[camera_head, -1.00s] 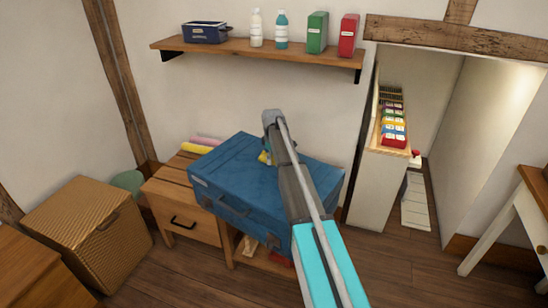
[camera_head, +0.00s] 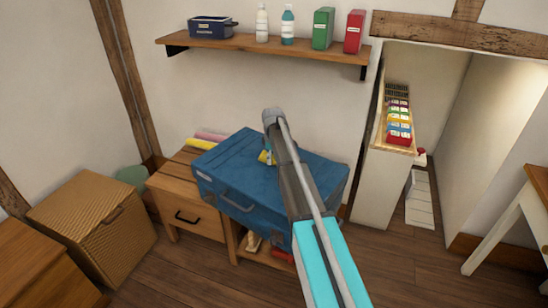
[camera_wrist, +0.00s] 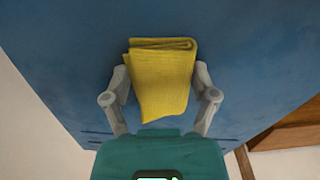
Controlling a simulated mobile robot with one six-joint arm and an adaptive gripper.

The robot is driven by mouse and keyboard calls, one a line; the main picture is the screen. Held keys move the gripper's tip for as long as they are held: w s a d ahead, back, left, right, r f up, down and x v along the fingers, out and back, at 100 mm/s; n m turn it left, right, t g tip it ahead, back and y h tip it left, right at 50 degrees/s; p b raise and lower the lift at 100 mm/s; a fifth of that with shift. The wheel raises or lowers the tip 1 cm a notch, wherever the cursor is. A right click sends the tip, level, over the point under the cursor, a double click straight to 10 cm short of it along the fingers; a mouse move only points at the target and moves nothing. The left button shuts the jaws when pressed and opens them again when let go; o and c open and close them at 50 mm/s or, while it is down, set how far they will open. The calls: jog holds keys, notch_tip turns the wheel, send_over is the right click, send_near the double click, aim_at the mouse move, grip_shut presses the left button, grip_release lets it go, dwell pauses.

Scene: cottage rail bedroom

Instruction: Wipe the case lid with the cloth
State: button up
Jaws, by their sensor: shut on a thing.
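The blue case (camera_head: 225,167) lies flat on a wooden cabinet, and its lid faces up. In the wrist view the blue lid (camera_wrist: 70,60) fills most of the background. My gripper (camera_wrist: 162,85) is shut on a folded yellow cloth (camera_wrist: 162,70), with a finger on either side of it. My arm hides part of the lid's right half. I cannot tell for sure whether the cloth touches the lid.
A wall shelf (camera_head: 250,42) with a blue box, bottles and green and red cartons is above the case. The wooden cabinet (camera_head: 180,190) has rolled items behind the case. A wicker box (camera_head: 95,225) stands left. A narrow white unit (camera_head: 375,180) stands right. Floor is open at front right.

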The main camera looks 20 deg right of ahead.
aim_at(257, 174)
jog(key=shift+s+a, duration=0.95)
jog(key=shift+a, duration=0.2)
jog(key=shift+s+a, duration=1.2)
jog(key=shift+a, duration=0.25)
jog(key=shift+s+a, duration=0.1)
jog(key=shift+s+a, duration=1)
jog(key=shift+a, duration=0.3)
jog(key=shift+r, duration=0.1)
notch_tip(257, 174, up, 6)
jog(key=p, duration=0.6)
